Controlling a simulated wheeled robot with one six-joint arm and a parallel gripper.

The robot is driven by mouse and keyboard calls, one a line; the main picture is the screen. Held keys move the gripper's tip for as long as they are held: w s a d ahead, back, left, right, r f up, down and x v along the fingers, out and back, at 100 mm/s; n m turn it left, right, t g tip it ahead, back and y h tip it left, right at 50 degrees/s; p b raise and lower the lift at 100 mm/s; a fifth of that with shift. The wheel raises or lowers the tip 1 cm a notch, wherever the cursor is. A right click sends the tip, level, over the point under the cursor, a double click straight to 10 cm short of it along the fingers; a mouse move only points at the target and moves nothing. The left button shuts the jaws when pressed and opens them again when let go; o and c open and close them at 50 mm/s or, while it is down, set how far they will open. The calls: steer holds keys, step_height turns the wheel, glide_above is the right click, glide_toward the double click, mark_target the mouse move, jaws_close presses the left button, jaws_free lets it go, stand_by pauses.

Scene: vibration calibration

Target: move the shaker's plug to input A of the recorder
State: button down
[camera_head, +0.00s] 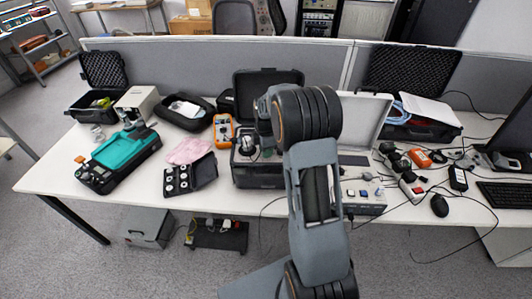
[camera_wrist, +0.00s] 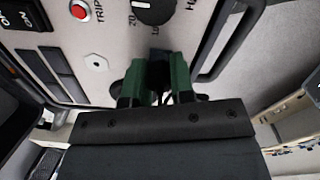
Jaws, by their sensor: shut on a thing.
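My gripper (camera_wrist: 158,92) has green fingers. They are shut on a small black plug (camera_wrist: 160,60), with a thin dark cable below it. The plug is at a light grey panel (camera_wrist: 108,35) with a red TRIP button (camera_wrist: 79,10) and a black knob (camera_wrist: 153,11). I cannot tell whether the plug is seated or just apart from the panel. In the head view my arm hides the fingertips and plug. A black open case (camera_head: 258,178) stands beside my arm. A grey box with several small fittings (camera_head: 365,209) stands to the right. I cannot tell which is the recorder.
The white table (camera_head: 130,200) is crowded. A teal device (camera_head: 125,155), an orange meter (camera_head: 223,130) and a black tray of discs (camera_head: 205,172) stand left. Cables, a mouse (camera_head: 440,205) and a keyboard (camera_head: 505,194) lie right. A grey partition (camera_head: 180,65) runs behind.

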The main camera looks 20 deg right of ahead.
steer(key=shift+n, duration=0.3)
steer(key=c, duration=0.9)
jaws_free()
steer(key=shift+r, duration=0.1)
steer(key=shift+r+p, duration=1.75)
steer(key=shift+r, duration=0.7)
steer(key=shift+r, duration=0.1)
step_height(320, 180, up, 14)
steer(key=b, duration=0.1)
steer(key=shift+f, duration=0.2)
